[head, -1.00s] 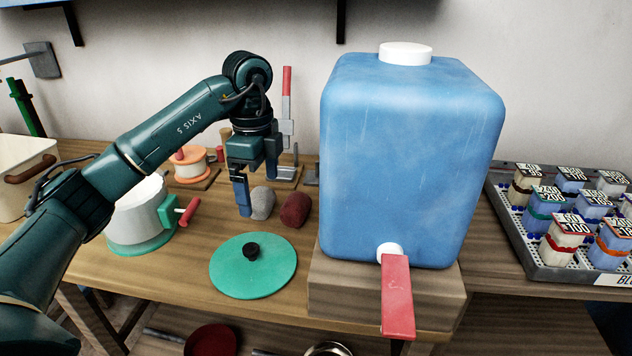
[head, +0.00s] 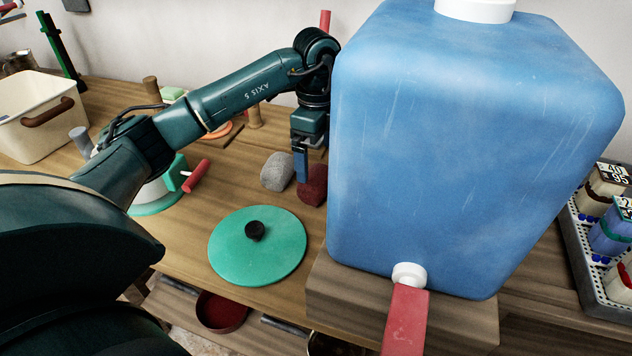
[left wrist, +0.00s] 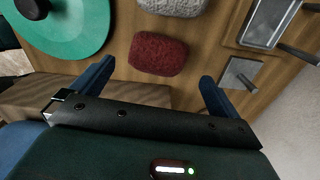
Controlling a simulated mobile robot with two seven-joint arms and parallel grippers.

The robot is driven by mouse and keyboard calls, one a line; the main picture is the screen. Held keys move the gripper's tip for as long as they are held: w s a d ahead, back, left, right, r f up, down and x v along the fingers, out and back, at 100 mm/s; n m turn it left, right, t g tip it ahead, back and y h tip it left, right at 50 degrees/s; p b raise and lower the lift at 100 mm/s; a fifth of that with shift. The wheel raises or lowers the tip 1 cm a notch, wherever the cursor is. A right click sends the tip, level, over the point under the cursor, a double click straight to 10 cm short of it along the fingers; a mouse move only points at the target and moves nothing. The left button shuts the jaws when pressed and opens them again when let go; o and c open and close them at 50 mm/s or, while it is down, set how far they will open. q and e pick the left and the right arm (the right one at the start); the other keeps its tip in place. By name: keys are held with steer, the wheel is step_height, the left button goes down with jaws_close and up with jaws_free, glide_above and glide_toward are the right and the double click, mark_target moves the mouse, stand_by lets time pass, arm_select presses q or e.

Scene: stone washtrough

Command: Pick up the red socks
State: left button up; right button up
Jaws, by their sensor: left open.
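The red socks (head: 312,186) are a dark red rounded bundle on the wooden table, just left of the blue water tank. In the head view my left gripper (head: 303,172) hangs pointing down over them and hides part of them. In the left wrist view the red socks (left wrist: 158,54) lie ahead of the two blue fingers, roughly between their lines and apart from them. My left gripper (left wrist: 155,80) is open and empty. My right gripper is not in view.
A grey bundle (head: 278,171) lies close to the left of the red socks. A green lid (head: 275,262) with a black knob lies in front. The large blue tank (head: 450,150) stands close on the right on a wooden block (head: 400,315). A white pot with a red handle (head: 197,176) stands left.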

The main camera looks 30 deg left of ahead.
mark_target(316, 171)
arm_select(q)
steer(key=shift+s+f, duration=0.15)
steer(key=shift+f, duration=2.55)
steer(key=shift+c, duration=0.3)
steer(key=c, duration=1)
